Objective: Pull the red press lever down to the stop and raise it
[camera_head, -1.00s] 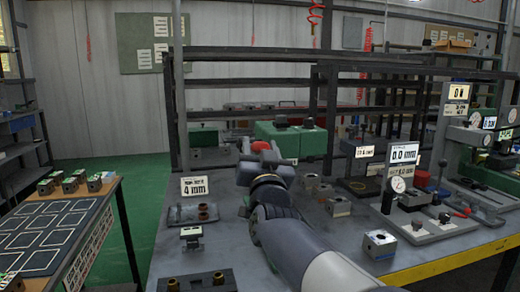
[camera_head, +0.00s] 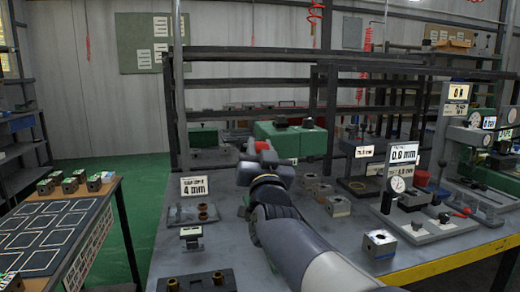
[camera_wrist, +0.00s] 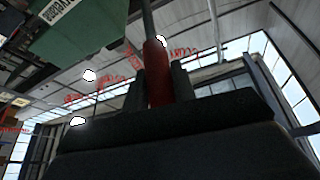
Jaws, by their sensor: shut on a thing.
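The red press lever shows as a red grip on a grey rod in the wrist view (camera_wrist: 157,75). In the head view a small red part of the lever (camera_head: 262,146) shows just beyond my wrist. My gripper (camera_wrist: 159,88) is shut on the red grip, with one dark finger on each side of it. In the head view my own arm hides the fingers and most of the lever. A green machine body (camera_wrist: 85,45) with a label stands at upper left in the wrist view.
A sign reading 4 mm (camera_head: 194,187) stands left of my arm, near small fixtures. Metal blocks (camera_head: 379,243) and a dial gauge stand (camera_head: 397,185) are to the right. A side table (camera_head: 45,235) is at far left, with green floor between.

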